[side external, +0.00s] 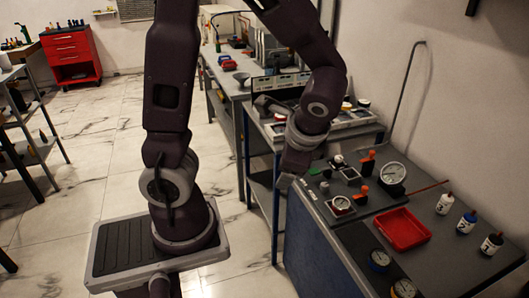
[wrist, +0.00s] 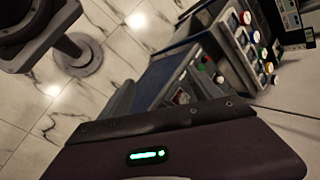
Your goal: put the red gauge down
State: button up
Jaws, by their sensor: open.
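My gripper (side external: 285,181) hangs at the left edge of the dark-topped bench (side external: 452,263) in the side external view. Its fingers are small and dark there, and I see nothing held in them. A large white-faced gauge (side external: 392,173) stands on the bench to the right of my gripper. A smaller gauge (side external: 341,203) sits in a square mount nearer to it. A blue-rimmed gauge (side external: 379,259) and a yellowish-rimmed gauge (side external: 404,288) lie toward the front.
A red tray (side external: 402,229) sits mid-bench. Orange-handled valves (side external: 367,162) rise near the large gauge. A second bench (side external: 256,134) with a tray of parts is behind. Bare bench surface lies around the red tray.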

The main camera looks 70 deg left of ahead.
jog(key=s+d+r+n+t+h, duration=0.5)
jog(key=s+d+r+n+h, duration=0.1)
jog(key=s+d+r, duration=0.2)
jog(key=shift+s+d+r+n, duration=0.15)
jog(key=shift+s+r+n, duration=0.15)
jog(key=shift+r, duration=0.6)
